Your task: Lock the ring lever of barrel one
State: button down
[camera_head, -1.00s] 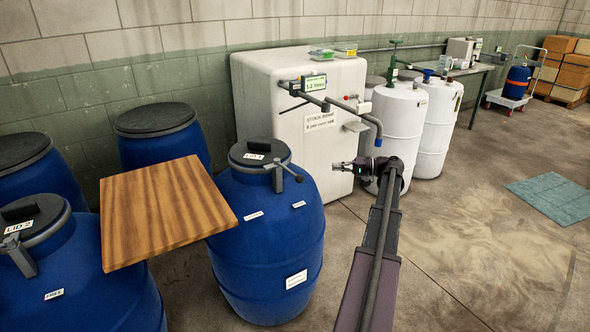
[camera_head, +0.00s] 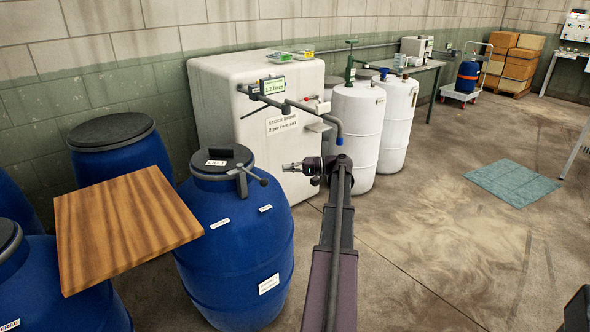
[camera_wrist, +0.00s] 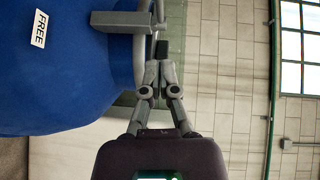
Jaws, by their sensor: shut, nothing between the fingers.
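Barrel one (camera_head: 235,250) is the blue barrel in the middle left of the head view, with a dark lid (camera_head: 222,157). Its grey ring lever (camera_head: 252,175) sticks out from the lid's right side and ends in a black grip. My gripper (camera_head: 285,168) is just right of that grip, pointing left, with its fingers shut and empty. In the wrist view my fingertips (camera_wrist: 159,66) meet beside the black grip (camera_wrist: 162,48); I cannot tell whether they touch it. The grey lever bracket (camera_wrist: 120,20) and a FREE label (camera_wrist: 39,28) on the barrel show there too.
A wooden board (camera_head: 125,225) lies left of the barrel, among other blue barrels (camera_head: 118,150). A white tank (camera_head: 225,105) with a jointed grey arm and blue spout (camera_head: 338,128) stands behind. White drums (camera_head: 357,140) stand right of it. The floor at right is mostly clear.

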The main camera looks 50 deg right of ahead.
aim_at(254, 175)
jog(key=shift+w+a+f+b, duration=0.15)
jog(key=shift+w+a, duration=0.65)
jog(key=shift+a, duration=0.4)
jog(key=shift+w+a+f+b, duration=0.1)
jog(key=shift+w+a, duration=0.75)
jog(key=shift+a, duration=0.3)
jog(key=shift+w+a+f+b, duration=0.15)
jog(key=shift+w+a, duration=0.65)
jog(key=shift+a, duration=0.4)
jog(key=shift+s+h, duration=0.3)
